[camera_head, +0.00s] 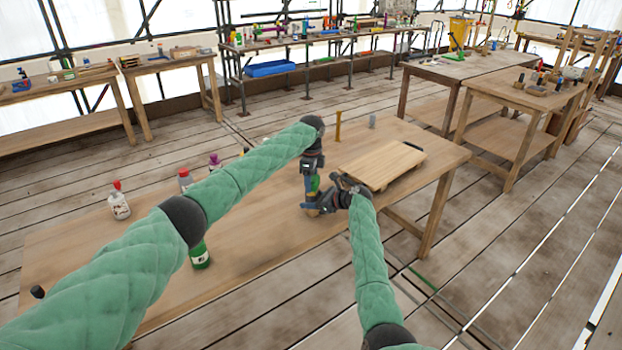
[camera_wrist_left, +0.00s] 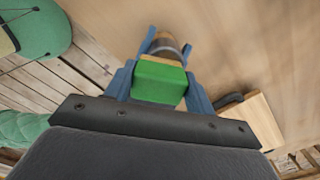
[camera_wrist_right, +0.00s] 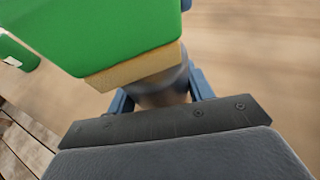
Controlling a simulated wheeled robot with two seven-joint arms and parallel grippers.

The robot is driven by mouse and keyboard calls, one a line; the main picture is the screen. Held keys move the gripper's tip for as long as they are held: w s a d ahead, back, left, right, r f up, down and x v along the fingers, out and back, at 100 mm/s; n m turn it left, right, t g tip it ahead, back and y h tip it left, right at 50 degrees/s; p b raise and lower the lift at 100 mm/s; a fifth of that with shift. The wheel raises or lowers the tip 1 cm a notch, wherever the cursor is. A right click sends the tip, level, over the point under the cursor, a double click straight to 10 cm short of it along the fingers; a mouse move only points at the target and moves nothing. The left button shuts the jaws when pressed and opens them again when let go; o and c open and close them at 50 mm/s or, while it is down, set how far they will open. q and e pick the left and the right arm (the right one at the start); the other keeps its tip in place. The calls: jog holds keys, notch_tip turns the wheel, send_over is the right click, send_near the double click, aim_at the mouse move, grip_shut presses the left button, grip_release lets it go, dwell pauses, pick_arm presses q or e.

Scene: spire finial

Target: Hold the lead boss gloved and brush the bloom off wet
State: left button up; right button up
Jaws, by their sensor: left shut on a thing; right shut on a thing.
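My left gripper (camera_head: 314,190) points down over the front table and is shut on a green-backed brush (camera_wrist_left: 158,82). The brush has a tan underside, and its green block (camera_wrist_right: 110,30) fills the top left of the right wrist view. My right gripper (camera_head: 322,206) comes in from the right, low over the table. It is shut on a dull grey, rounded piece, the lead boss (camera_wrist_right: 162,92), between its blue fingers. The brush's tan side overlaps the boss in both wrist views; I cannot tell whether they touch. Most of the boss is hidden.
A wooden board (camera_head: 382,165) lies right of the grippers. A yellow post (camera_head: 338,126) and small grey cylinder (camera_head: 372,121) stand behind. A white red-capped bottle (camera_head: 119,200) and green bottle (camera_head: 200,255) stand left.

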pick_arm(q)
jog(key=shift+w+f, duration=0.15)
jog(key=shift+w, duration=0.85)
jog(key=shift+s, duration=0.1)
jog(key=shift+s, duration=1.05)
jog(key=shift+w, duration=1.15)
jog(key=shift+s+r, duration=0.25)
jog(key=shift+s, duration=0.85)
jog(key=shift+w, duration=0.1)
jog(key=shift+w+f, duration=0.1)
jog(key=shift+w, duration=0.9)
